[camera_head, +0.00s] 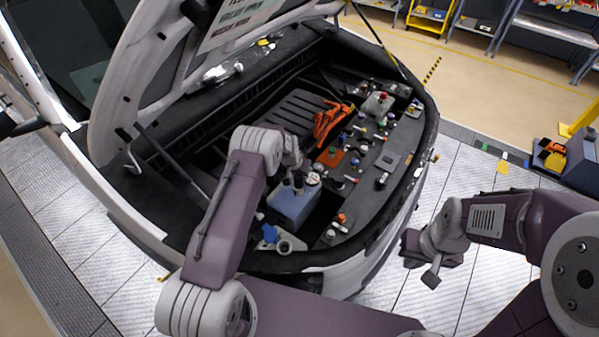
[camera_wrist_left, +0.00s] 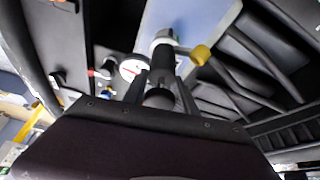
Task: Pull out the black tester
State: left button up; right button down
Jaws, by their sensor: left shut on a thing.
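The black tester (camera_wrist_left: 162,62) shows in the left wrist view as a dark upright piece between the fingers of my left gripper (camera_wrist_left: 160,92). My left gripper is shut on it. In the head view this gripper (camera_head: 298,180) is over the blue coolant tank (camera_head: 292,208), and the tester is mostly hidden there. A pale tank (camera_wrist_left: 190,22) surface lies behind it in the wrist view; I cannot tell whether the tester is still in an opening. My right gripper (camera_head: 428,268) hangs outside the car's front right edge, its finger opening unclear.
A white round gauge or cap (camera_head: 313,178) is close beside the left gripper. An orange clamp-like tool (camera_head: 330,120) and several small coloured caps are in the engine bay. A blue cap (camera_head: 269,233) is at the front. The raised hood (camera_head: 150,75) stands at the left.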

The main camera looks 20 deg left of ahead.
pick_arm(q)
jog(key=shift+w+r, duration=0.1)
jog(key=shift+n+p, duration=0.5)
jog(key=shift+p, duration=0.05)
jog(key=shift+n+y, duration=0.4)
jog(key=shift+n, duration=0.2)
jog(key=shift+n+b, duration=0.45)
jog(key=shift+n, duration=0.05)
jog(key=shift+a, duration=0.1)
jog(key=shift+y, duration=0.3)
jog(key=shift+n+y+b, duration=0.5)
jog(key=shift+n+b, duration=0.9)
jog(key=shift+b, duration=1.45)
jog(key=shift+r, duration=0.3)
